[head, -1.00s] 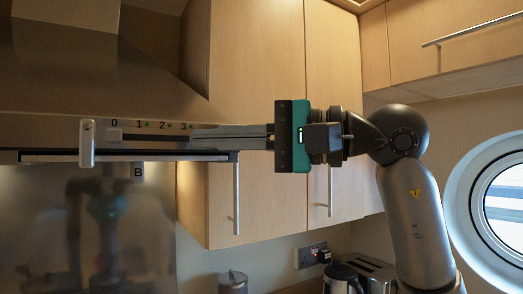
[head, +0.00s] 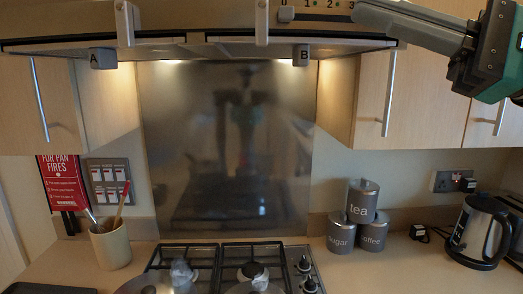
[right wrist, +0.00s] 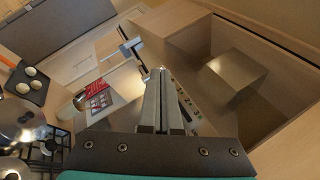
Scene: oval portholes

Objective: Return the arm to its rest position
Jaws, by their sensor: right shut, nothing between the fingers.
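My right gripper (head: 357,10) enters at the top right of the head view, with its dark palm and teal body cut by the right edge. Its two grey fingers are together and empty, pointing left, and overlap the right end of the cooker hood (head: 180,45) in the picture. I cannot tell whether they touch it. In the right wrist view the closed fingers (right wrist: 161,75) point up the picture, with nothing between them. Most of my right arm is out of the head view. My left gripper is not in view.
Below are a hob (head: 245,262), a utensil pot (head: 110,243), stacked canisters (head: 362,200) and a kettle (head: 481,230). Wall cupboards (head: 410,100) flank the hood. Slider knobs (head: 261,22) and A and B tabs sit along the hood front. The air before the steel splashback (head: 230,140) is clear.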

